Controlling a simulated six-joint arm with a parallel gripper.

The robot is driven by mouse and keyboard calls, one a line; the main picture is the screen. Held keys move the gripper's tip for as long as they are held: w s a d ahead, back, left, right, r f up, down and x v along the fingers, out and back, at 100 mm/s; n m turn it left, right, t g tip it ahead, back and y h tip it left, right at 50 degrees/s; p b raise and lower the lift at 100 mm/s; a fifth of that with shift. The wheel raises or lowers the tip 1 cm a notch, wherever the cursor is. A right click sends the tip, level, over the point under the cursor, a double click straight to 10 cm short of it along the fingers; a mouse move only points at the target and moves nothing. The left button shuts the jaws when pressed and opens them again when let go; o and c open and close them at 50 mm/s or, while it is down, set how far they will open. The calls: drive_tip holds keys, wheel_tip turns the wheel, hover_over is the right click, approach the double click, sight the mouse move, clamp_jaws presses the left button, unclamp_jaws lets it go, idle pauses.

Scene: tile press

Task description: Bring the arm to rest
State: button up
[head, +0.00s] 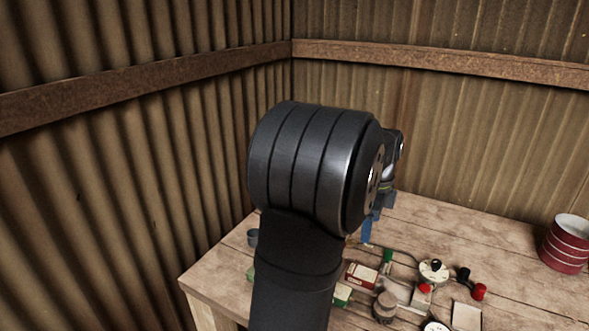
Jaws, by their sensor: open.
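My arm's large dark joint stands in the middle of the head view and hides much of what lies behind it. My gripper (371,226) shows only in part beyond the joint, as blue finger parts pointing down over the wooden table (445,225). It is open, and I see nothing held in it. How high its tips are above the table I cannot tell.
A red and white box (361,275), a round white device (434,271), a brown knobbed object (385,306) and a pale square piece (466,316) crowd the table's front middle. A red striped can (566,243) stands at right. Corrugated walls (130,180) close the back and left.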

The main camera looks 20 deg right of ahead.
sight(363, 273)
drive_tip(key=shift+f, duration=0.1)
wheel_tip(363, 273, down, 17)
drive_tip(key=shift+f, duration=0.15)
idle(0.6)
drive_tip(key=shift+r, duration=0.25)
